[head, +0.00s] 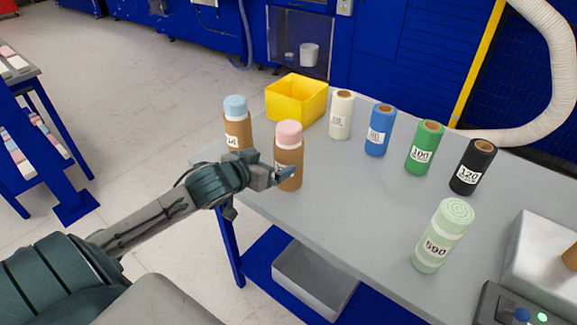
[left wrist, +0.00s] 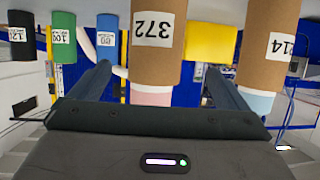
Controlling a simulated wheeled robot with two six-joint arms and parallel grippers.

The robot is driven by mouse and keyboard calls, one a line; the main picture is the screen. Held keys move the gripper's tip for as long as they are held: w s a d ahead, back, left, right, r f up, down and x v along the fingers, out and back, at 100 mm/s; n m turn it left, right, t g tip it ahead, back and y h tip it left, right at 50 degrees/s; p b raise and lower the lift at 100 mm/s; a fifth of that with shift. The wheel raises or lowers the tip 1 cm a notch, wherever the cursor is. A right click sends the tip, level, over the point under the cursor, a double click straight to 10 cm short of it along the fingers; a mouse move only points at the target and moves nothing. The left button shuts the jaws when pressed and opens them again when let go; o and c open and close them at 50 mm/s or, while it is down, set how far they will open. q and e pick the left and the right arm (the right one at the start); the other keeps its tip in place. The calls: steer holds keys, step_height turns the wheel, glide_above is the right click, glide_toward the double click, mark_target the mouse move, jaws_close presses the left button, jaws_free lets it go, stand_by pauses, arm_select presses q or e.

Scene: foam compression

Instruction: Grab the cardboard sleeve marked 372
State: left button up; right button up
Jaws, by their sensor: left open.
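The cardboard sleeve marked 372 (left wrist: 150,65) is a brown tube with a pink foam roll in it. In the left wrist view it appears upside down, between my two spread fingers. In the head view this pink-topped sleeve (head: 290,155) stands upright near the table's left edge, its label mostly hidden by my gripper. My left gripper (head: 280,176) is open at the sleeve's lower half. I cannot tell whether a finger touches it. My right gripper is not in view.
Another cardboard sleeve with a blue top (head: 237,124), marked 214 (left wrist: 280,45), stands close by on the left. A yellow bin (head: 297,104) is behind. White, blue, green and black rolls (head: 472,168) line the back. A light green roll marked 590 (head: 441,237) stands on the grey table (head: 350,200).

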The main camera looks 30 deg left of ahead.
mark_target(280, 158)
arm_select(q)
steer(key=x, duration=0.4)
steer(key=shift+w+d+f, duration=0.1)
steer(key=shift+w, duration=0.05)
steer(key=shift+w+d+f+p, duration=0.1)
steer(key=shift+w+f+p, duration=0.2)
steer(key=shift+w+p, duration=0.3)
steer(key=p+x, duration=0.1)
steer(key=x, duration=0.2)
steer(key=shift+w+d+f, duration=0.1)
steer(key=shift+f, duration=0.05)
steer(key=shift+w+f, duration=0.2)
steer(key=shift+w, duration=0.1)
steer(key=shift+s, duration=0.1)
steer(key=shift+c, duration=0.5)
steer(key=c, duration=1)
